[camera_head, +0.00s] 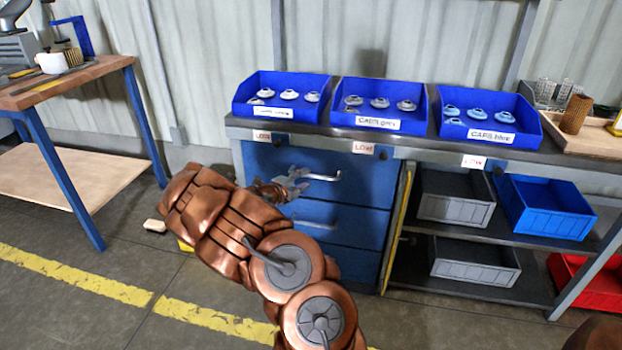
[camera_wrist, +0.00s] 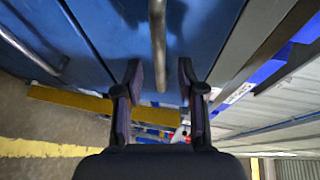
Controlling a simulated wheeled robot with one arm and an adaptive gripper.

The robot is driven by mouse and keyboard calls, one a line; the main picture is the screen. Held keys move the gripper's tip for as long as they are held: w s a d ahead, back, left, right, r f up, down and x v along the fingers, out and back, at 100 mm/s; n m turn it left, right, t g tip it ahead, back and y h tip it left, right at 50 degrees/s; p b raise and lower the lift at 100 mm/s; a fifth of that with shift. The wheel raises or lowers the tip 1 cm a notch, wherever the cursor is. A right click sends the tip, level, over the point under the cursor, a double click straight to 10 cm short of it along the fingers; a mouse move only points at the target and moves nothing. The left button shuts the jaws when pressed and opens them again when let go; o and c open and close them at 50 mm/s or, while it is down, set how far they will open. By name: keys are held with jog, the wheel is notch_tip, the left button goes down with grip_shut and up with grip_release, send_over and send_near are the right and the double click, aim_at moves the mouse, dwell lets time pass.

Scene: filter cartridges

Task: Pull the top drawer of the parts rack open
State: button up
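The parts rack is a blue drawer unit under a dark worktop. Its top drawer (camera_head: 362,187) looks shut, flush with the drawers below, and has a pale bar handle (camera_head: 325,176). In the wrist view the handle (camera_wrist: 158,45) runs between the two fingers of my gripper (camera_wrist: 160,85), with a gap on each side. My gripper is open. In the head view my gripper (camera_head: 287,187) is at the left part of the handle, and my arm hides the drawer unit's lower left. A lower drawer's handle (camera_wrist: 30,45) shows at the wrist view's left.
Three blue bins of caps, one being the grey bin (camera_head: 378,124), stand on the worktop (camera_head: 400,138). Open shelves with grey and blue crates (camera_head: 547,207) are right of the drawers. A wooden workbench (camera_head: 70,82) stands left. Floor before the drawers is partly hidden by my arm.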

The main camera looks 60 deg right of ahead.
aim_at(311, 176)
jog(key=shift+s+d+f+b, duration=0.15)
jog(key=shift+d+f, duration=0.1)
jog(key=shift+d, duration=0.8)
jog(key=shift+w+d+f+b, duration=0.1)
jog(key=shift+d+f+b, duration=0.1)
jog(key=shift+d, duration=0.85)
jog(key=shift+s, duration=0.1)
grip_shut()
